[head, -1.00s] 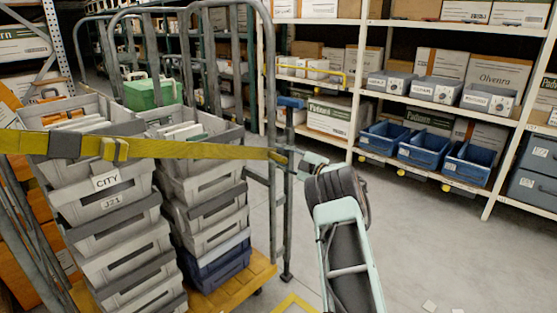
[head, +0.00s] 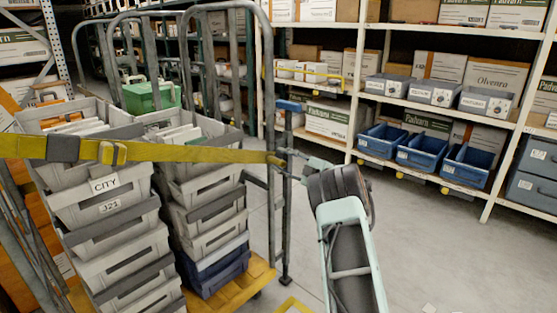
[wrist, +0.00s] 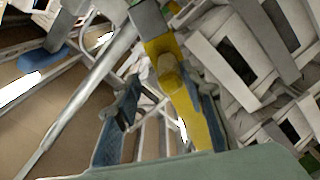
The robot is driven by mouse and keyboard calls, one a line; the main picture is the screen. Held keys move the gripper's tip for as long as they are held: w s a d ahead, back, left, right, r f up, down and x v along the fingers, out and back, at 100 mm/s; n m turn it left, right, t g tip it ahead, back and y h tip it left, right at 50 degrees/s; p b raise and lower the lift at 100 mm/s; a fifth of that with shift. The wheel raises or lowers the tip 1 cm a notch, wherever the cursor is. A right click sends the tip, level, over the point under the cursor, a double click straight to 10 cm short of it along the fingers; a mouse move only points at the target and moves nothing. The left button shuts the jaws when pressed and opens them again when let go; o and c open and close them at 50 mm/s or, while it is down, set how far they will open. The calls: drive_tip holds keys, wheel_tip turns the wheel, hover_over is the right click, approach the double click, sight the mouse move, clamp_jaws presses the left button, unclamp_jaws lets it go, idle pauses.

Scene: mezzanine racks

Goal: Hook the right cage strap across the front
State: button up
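The yellow strap (head: 190,153) with its grey buckle runs nearly level across the front of the stacked grey crates (head: 125,215). Its right end meets the cage's right post (head: 272,210). Whether its hook is seated there is too small to tell. My gripper (head: 287,164) is just beside that end, at the post. In the wrist view the strap (wrist: 190,95) passes between my gripper's fingers (wrist: 160,125), nearer the right one. The fingers stand apart, and I see no firm pinch on the strap.
The cage trolley has a yellow base (head: 235,288) and holds a green case (head: 150,97) at the back. Shelving with blue bins (head: 422,152) and cartons stands at the right. The grey floor (head: 430,235) between is clear.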

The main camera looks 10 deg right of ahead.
drive_tip(key=v, duration=0.9)
drive_tip(key=shift+s+d, duration=0.25)
drive_tip(key=shift+d, duration=0.05)
